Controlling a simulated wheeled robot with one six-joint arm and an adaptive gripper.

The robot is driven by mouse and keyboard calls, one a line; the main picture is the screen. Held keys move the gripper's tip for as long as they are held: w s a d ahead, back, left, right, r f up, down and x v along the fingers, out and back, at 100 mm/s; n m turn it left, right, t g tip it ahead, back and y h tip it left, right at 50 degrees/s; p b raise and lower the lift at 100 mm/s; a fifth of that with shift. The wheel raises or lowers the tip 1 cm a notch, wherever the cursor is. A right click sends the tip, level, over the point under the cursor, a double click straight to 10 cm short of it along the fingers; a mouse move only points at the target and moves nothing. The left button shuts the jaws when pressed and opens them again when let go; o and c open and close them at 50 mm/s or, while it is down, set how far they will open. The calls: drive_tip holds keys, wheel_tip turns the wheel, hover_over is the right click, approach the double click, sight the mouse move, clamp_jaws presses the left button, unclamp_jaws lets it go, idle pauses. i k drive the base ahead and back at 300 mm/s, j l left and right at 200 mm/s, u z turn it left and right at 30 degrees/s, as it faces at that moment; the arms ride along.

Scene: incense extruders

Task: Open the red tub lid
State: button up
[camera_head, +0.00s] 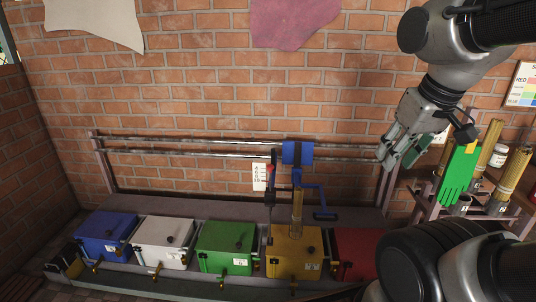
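The red tub (352,249) stands at the right end of a row of tubs. Its lid looks closed, and its right side is hidden behind my arm. My gripper (388,160) hangs above and to the right of the red tub, near the right end of the metal rails. It is well clear of the lid. Its fingers are small and seen at an angle, so I cannot tell whether they are open. I see nothing clearly held in them.
Yellow (284,258), green (225,238), white (163,232) and blue (104,226) tubs stand to the left. A blue extruder (297,152) on the rails (200,154) hangs over the yellow tub. A green glove (459,176) and incense bundles (515,168) stand at right.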

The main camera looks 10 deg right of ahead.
sight(358, 243)
drive_tip(key=z, duration=1)
